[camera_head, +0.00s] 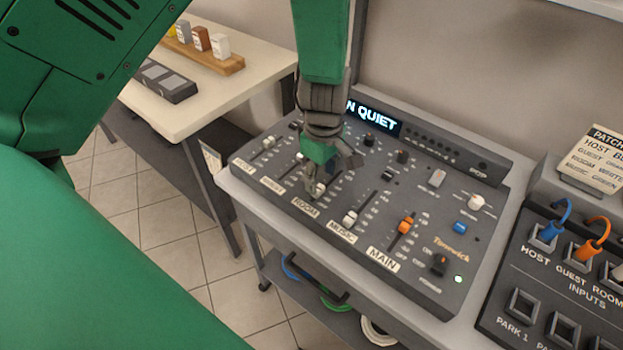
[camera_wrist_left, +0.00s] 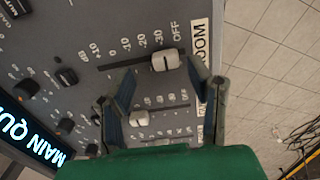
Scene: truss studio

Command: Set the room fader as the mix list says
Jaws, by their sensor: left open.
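The room fader's pale cap (camera_head: 319,188) shows just below my left gripper (camera_head: 326,178), in the slot labelled ROOM on the grey mixer (camera_head: 440,290). In the left wrist view the cap (camera_wrist_left: 165,61) sits toward the OFF end of its scale, near -30. My left gripper (camera_wrist_left: 162,66) is open there, with one finger to each side of the cap along the slot. I cannot tell whether either finger touches it. The mixer's display (camera_head: 375,115) reads MAIN QUIET across the two views. My right gripper is out of view. No readable mix list shows.
Beside the room fader are the music fader (camera_head: 350,219) and the guest fader (camera_wrist_left: 140,118). The orange main fader (camera_head: 406,225) stands farther right. A patch panel (camera_head: 500,310) with plugged cables and a card (camera_head: 597,158) is at right. A side table (camera_head: 190,118) stands at left.

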